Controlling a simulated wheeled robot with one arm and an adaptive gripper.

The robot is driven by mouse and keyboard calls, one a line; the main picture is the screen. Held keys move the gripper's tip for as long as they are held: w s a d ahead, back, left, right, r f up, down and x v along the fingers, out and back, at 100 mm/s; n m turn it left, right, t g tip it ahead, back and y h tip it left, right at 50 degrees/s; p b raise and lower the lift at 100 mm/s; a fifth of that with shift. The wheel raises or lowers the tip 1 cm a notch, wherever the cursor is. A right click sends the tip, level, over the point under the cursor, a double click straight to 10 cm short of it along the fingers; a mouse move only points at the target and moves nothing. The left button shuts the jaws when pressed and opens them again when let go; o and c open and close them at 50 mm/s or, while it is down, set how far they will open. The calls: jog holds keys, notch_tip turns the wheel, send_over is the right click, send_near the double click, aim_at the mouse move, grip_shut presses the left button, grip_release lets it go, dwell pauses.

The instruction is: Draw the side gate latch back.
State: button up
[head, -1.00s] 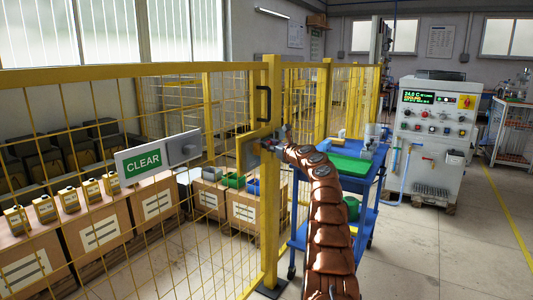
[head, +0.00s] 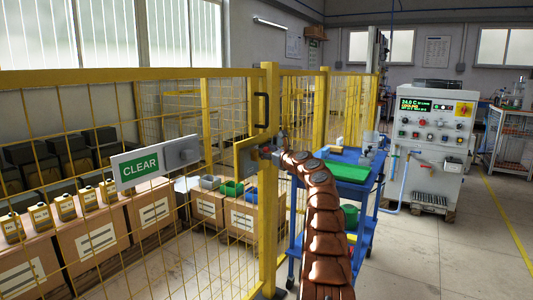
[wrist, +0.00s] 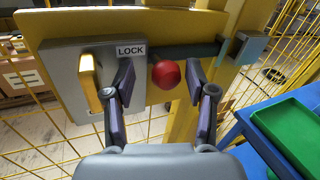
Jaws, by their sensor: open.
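The bar runs right toward a grey-blue keeper (wrist: 249,48) past the yellow post. My gripper (wrist: 163,88) is open, its two fingers on either side of the knob with gaps visible. Whether a finger touches the knob I cannot tell. In the head view, my gripper (head: 279,149) is small at the latch plate (head: 246,154) and its fingers are hard to make out.
The yellow mesh fence (head: 85,110) carries a CLEAR sign (head: 141,164) and a black pull handle (head: 262,109). A blue cart (head: 367,193) with a green tray (head: 348,170) stands close right of the gate. Boxes (head: 95,240) sit behind the mesh. Floor at right is open.

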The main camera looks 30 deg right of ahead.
jog(key=shift+s+d, duration=0.1)
jog(key=shift+s+d+r, duration=0.1)
jog(key=shift+s+r, duration=0.15)
jog(key=shift+s, duration=0.15)
jog(key=shift+s+d+f, duration=0.1)
jog(key=shift+s, duration=1.8)
jog(key=s, duration=0.7)
jog(key=shift+d+f, duration=0.15)
jog(key=shift+d, duration=0.1)
jog(key=shift+s, duration=0.1)
